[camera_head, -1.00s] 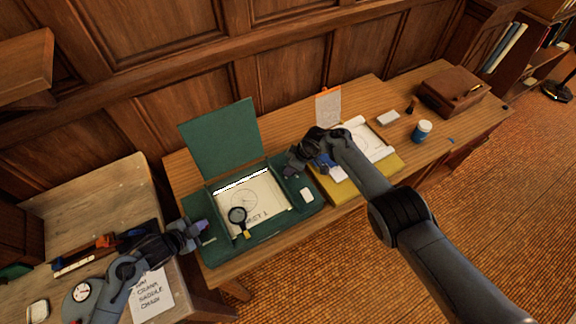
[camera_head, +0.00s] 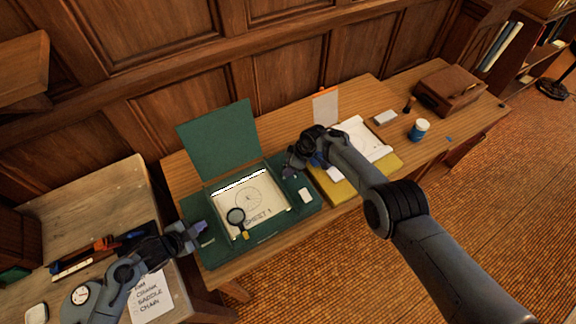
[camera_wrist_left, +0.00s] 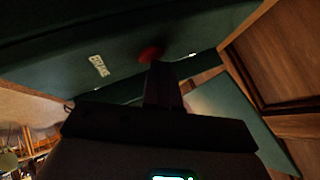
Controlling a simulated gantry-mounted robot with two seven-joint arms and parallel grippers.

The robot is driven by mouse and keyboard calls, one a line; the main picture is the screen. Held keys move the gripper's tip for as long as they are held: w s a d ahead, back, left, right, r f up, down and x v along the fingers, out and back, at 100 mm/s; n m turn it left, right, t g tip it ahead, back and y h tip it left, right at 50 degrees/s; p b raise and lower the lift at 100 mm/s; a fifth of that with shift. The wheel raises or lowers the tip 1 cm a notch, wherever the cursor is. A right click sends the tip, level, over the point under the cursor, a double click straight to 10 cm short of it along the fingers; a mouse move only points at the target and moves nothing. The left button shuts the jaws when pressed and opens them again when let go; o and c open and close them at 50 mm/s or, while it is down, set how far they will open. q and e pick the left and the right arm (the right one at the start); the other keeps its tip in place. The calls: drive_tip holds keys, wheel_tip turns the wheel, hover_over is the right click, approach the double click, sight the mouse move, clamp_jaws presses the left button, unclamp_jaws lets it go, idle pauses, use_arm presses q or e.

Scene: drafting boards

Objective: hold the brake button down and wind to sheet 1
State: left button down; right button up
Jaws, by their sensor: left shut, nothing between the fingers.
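The green drafting box (camera_head: 225,250) stands on the desk with its lid (camera_head: 218,140) raised. My left gripper (camera_head: 203,228) is shut and empty at the box's left side. In the left wrist view its fingertips meet the red brake button (camera_wrist_left: 151,53), beside the word BRAKE; how far it is pressed is unclear. My right gripper (camera_head: 290,172) is at the box's upper right side. Its fingers are too small to read, and no crank is visible there.
A white block (camera_head: 305,195) lies on the box's right side. To the right are a yellow board (camera_head: 341,190) with paper, a blue jar (camera_head: 419,129) and a brown case (camera_head: 449,89). A side table with a lettered note (camera_head: 151,298) stands at lower left.

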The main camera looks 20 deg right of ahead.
sight(297, 174)
use_arm(q)
drive_tip(key=shift+f, duration=0.1)
use_arm(e)
drive_tip(key=o, duration=0.4)
drive_tip(key=shift+d, duration=0.1)
drive_tip(key=shift+r, duration=0.15)
drive_tip(key=shift+w+d+r, duration=0.15)
drive_tip(key=shift+r, duration=0.25)
drive_tip(key=shift+v, duration=0.9)
drive_tip(key=shift+d+r, duration=0.25)
drive_tip(key=shift+r, duration=0.1)
drive_tip(key=shift+s+v, duration=0.15)
drive_tip(key=shift+v, duration=0.8)
drive_tip(key=shift+s+v, duration=0.15)
drive_tip(key=shift+v, duration=0.75)
drive_tip(key=shift+a, duration=0.2)
